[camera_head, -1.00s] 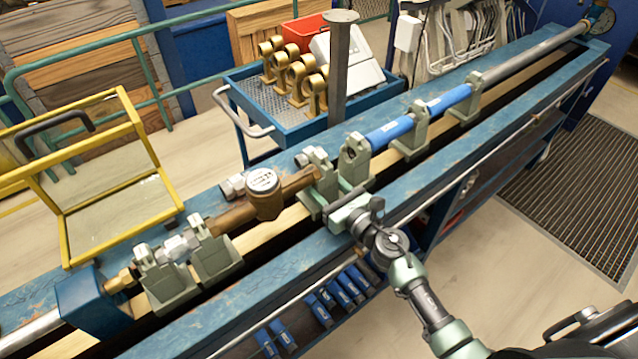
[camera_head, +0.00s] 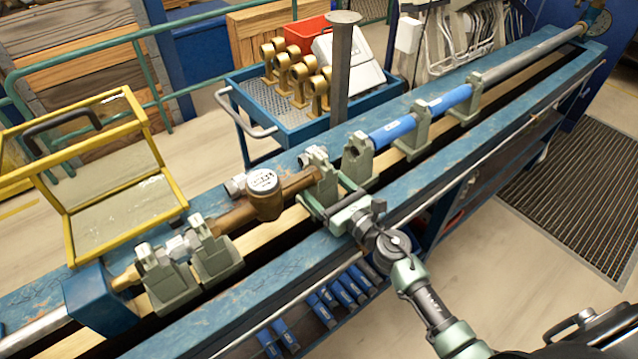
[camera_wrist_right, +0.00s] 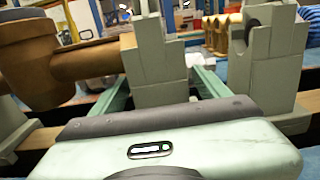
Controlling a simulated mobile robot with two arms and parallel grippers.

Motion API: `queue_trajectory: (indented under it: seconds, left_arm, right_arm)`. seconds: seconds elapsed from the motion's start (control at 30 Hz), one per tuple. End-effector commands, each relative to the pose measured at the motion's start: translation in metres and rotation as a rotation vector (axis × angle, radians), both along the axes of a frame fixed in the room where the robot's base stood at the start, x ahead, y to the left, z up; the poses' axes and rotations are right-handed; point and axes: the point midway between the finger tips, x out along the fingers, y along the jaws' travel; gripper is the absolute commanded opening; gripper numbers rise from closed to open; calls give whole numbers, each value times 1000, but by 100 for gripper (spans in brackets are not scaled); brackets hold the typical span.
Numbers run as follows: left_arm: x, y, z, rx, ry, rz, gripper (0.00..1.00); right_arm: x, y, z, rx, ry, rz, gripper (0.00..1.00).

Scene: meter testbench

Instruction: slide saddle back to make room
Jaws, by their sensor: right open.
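A grey-green saddle (camera_head: 320,170) stands on the bench rail at the right end of the brass meter (camera_head: 263,190). My right gripper (camera_head: 321,189) is open, with one finger on each side of this saddle's base. In the right wrist view the saddle (camera_wrist_right: 163,65) stands between the two green fingers (camera_wrist_right: 160,88); contact cannot be told. A second saddle (camera_head: 358,160) stands just right of it, at the near end of the blue pipe (camera_head: 390,131). It also shows in the wrist view (camera_wrist_right: 265,60), outside the right finger. My left gripper is not in view.
More saddles hold the blue pipe (camera_head: 412,135) and the meter's left side (camera_head: 215,255). A yellow frame (camera_head: 70,235) stands at the left.

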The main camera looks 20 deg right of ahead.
Motion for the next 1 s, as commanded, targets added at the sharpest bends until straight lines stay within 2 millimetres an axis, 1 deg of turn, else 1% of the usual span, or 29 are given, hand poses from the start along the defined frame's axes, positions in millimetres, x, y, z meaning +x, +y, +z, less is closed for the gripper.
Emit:
queue_trajectory:
  seconds: [0.2,0.3,0.4,0.57,1.0]
  left_arm:
    - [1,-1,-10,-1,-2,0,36]
    - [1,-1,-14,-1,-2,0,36]
    - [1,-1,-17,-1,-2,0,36]
    - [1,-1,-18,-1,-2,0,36]
    - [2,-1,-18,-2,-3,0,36]
  right_arm:
    - [-35,-12,-4,-2,2,2,76]
    - [-50,-17,-3,-2,2,2,76]
    - [-61,-20,-3,-1,2,3,76]
    - [-68,-23,-1,1,1,3,76]
    - [-68,-23,0,1,0,3,76]
